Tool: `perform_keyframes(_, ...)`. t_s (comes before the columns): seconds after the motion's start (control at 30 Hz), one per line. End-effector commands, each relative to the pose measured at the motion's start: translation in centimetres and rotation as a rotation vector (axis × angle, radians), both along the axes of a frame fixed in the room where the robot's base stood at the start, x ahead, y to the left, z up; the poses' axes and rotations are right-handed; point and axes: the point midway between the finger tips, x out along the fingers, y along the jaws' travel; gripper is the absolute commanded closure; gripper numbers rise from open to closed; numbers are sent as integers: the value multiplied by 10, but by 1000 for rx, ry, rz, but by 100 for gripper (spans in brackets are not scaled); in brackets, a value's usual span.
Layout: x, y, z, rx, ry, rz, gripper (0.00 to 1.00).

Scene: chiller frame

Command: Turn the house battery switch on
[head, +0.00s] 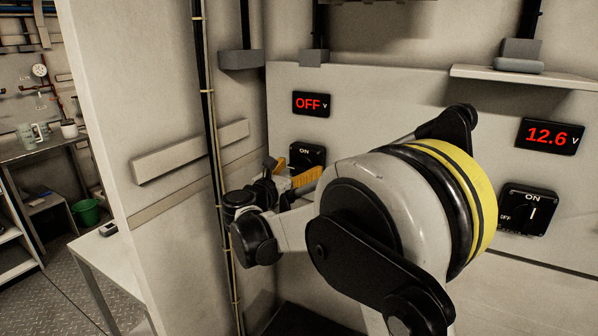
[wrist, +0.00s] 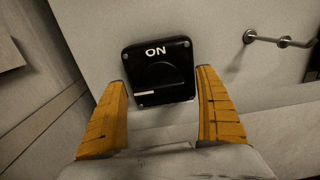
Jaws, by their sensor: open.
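A black square switch with "ON" at its top is on the wall panel, below a display reading "OFF V" (head: 311,104). In the head view this left switch (head: 304,149) is partly hidden by my gripper. In the wrist view the switch (wrist: 157,50) shows a dark round knob with a white mark pointing left, away from "ON". My gripper (head: 290,172) is open in front of it. In the wrist view the yellow fingers of my gripper (wrist: 162,80) are apart, near the switch's lower left and right sides. I cannot tell whether they touch it.
A second black switch (head: 529,208) sits at the right, its white mark upright toward "ON", under a display reading 12.6 V (head: 550,136). A small shelf (head: 520,78) juts out above it. A black pipe (head: 209,120) and a wall rail (head: 190,150) are left of my gripper.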

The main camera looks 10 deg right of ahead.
Motion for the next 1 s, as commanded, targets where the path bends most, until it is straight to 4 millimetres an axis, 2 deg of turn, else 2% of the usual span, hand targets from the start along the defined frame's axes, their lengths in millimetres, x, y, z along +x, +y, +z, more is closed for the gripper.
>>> perform_keyframes(0.27,2,-1,1,0,0,1,17)
perform_keyframes(0.37,2,-1,0,0,0,1,44)
perform_keyframes(0.43,2,-1,0,1,-1,1,65)
perform_keyframes(0.47,2,-1,0,1,-1,1,70)
perform_keyframes(0.77,1,-1,1,20,-17,1,70)
perform_keyframes(1.0,1,-1,1,109,-98,1,70)
